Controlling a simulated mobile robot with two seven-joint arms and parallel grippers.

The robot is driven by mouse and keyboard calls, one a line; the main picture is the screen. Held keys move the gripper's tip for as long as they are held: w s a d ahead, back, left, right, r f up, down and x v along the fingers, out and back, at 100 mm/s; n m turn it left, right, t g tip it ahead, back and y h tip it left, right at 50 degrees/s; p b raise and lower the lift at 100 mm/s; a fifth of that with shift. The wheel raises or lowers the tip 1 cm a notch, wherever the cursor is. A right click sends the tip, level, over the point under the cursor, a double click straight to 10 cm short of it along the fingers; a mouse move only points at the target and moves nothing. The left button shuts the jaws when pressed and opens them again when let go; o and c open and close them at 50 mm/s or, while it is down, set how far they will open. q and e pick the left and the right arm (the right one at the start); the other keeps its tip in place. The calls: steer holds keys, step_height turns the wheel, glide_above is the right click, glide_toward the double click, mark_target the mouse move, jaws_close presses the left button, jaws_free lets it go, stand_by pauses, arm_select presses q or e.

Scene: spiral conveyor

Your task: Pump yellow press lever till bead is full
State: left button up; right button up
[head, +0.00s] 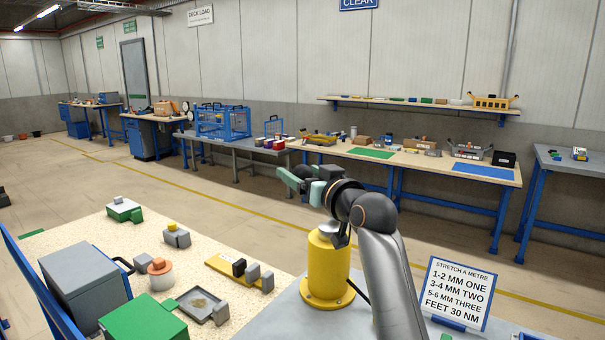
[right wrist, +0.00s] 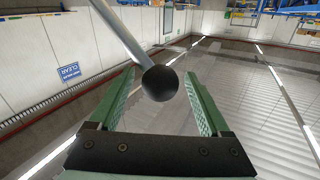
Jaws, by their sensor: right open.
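In the right wrist view the lever's round black knob (right wrist: 160,83) on a grey rod (right wrist: 122,36) stands between the two green fingers of the right gripper (right wrist: 160,74), with a gap on both sides. I cannot make out the bead. My left gripper is not in view.
A sign with printed measures (head: 458,292) stands right of the press. A speckled bench (head: 85,232) at the left holds a grey box (head: 85,285), a green block (head: 145,320), a yellow plate (head: 235,268) and a grey tray (head: 200,304). A dark cable runs beside the press.

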steer(key=shift+c, duration=0.2)
jaws_close()
stand_by(0.3)
stand_by(0.3)
